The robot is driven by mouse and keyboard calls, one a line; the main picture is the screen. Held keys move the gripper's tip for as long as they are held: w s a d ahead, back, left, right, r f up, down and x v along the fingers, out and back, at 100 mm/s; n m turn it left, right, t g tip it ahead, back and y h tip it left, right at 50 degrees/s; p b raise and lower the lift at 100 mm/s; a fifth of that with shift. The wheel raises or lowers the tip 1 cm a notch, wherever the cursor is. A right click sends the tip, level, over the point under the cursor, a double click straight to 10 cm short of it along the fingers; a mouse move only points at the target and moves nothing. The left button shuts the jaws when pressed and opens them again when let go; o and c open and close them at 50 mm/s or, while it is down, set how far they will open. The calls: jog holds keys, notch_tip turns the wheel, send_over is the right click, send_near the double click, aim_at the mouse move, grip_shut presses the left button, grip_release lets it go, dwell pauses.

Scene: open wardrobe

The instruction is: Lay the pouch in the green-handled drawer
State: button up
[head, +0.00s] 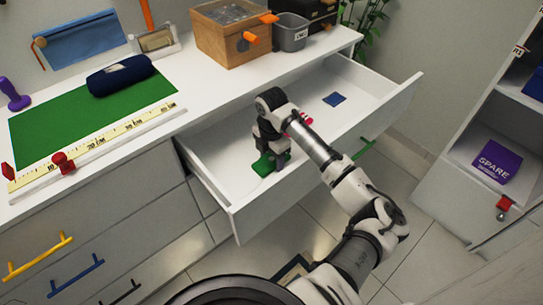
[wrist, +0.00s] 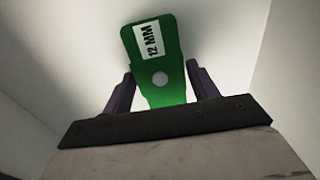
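The green-handled drawer (head: 228,198) is pulled open, its green handle (head: 364,149) on the front. My gripper (head: 271,163) points down inside its left part. A green flat item (head: 264,166) lies under it; in the wrist view this item (wrist: 154,50) shows a white "12 MM" label and a pale round spot, with a finger close on each side. I cannot tell whether the fingers press on it. A dark blue rounded pouch-like case (head: 120,76) lies on the green mat (head: 70,130). A flat blue zipped pouch (head: 85,41) hangs on the wall.
A small blue square (head: 334,99) lies in the drawer's far right part. On the counter stand a wooden box (head: 232,38), a grey bin (head: 290,33) and a ruler (head: 100,142) with red clamps.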

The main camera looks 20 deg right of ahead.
aim_at(272, 160)
jog(key=shift+o, duration=1.1)
notch_tip(272, 160, up, 12)
jog(key=b, duration=0.1)
jog(key=shift+r, duration=0.2)
jog(key=shift+d, duration=0.1)
